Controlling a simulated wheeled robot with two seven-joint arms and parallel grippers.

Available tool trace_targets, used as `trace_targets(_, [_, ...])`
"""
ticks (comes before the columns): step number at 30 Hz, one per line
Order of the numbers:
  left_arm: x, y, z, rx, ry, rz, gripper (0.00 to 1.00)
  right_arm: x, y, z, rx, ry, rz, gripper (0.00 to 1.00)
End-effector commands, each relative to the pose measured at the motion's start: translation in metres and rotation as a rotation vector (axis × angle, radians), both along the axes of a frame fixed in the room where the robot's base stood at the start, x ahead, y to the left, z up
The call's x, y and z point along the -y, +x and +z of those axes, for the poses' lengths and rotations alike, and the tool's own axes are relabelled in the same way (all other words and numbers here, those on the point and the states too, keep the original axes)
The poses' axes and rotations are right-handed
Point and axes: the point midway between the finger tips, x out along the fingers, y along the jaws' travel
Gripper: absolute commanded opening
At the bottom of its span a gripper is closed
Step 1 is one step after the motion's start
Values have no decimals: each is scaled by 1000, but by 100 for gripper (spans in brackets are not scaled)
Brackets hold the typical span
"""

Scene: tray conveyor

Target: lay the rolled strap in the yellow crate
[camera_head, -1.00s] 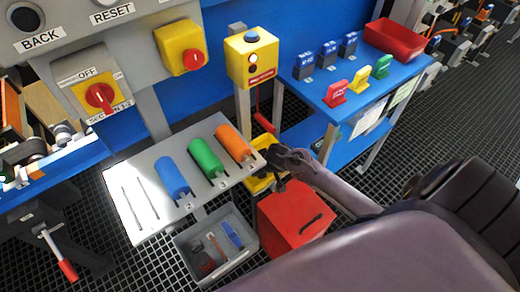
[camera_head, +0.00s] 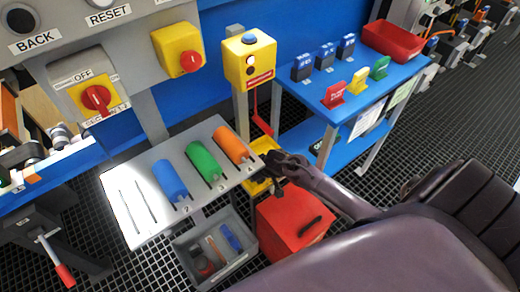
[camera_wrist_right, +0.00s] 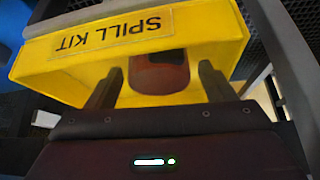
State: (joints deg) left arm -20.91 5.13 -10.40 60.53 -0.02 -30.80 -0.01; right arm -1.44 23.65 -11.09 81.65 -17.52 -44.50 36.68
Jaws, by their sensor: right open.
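The yellow crate (camera_wrist_right: 217,32), marked SPILL KIT, fills the upper part of the right wrist view. In the head view a small part of the crate (camera_head: 262,185) shows beside the panel, partly behind my right gripper (camera_head: 268,162). A dark red-brown rounded thing, seemingly the rolled strap (camera_wrist_right: 159,76), is inside the crate against its yellow inner side. My right gripper (camera_wrist_right: 160,78) is open, with one finger on each side of the strap and gaps between them. Whether the strap rests on the crate's bottom cannot be told. My left gripper is not in view.
A red box (camera_head: 288,222) stands close in front of the crate, below my right forearm. A grey bin (camera_head: 232,268) with several small items sits to its left. A slanted panel (camera_head: 140,222) holds blue, green and orange cylinders. A blue table (camera_head: 400,83) stands behind.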

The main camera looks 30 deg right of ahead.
Motion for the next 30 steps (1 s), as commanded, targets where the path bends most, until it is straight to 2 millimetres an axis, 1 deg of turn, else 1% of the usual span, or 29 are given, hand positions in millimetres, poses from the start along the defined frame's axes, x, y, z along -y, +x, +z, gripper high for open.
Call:
trace_targets(3, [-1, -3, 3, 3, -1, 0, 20, 0, -5, 11, -1, 0, 1, 76])
trace_targets(6, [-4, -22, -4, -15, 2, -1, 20, -1, -14, 27, 0, 0, 0, 76])
trace_targets(12, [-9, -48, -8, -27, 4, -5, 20, -2, -36, 66, 0, 0, 1, 76])
trace_targets(15, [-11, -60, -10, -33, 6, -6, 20, -2, -45, 83, 1, 0, -1, 76])
trace_targets(18, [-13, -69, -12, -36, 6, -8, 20, -3, -53, 95, 0, 1, 0, 76])
trace_targets(23, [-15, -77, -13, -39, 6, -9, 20, -3, -59, 105, 0, 1, 0, 76])
trace_targets(30, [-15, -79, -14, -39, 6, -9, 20, -3, -60, 106, 0, 0, -1, 76])
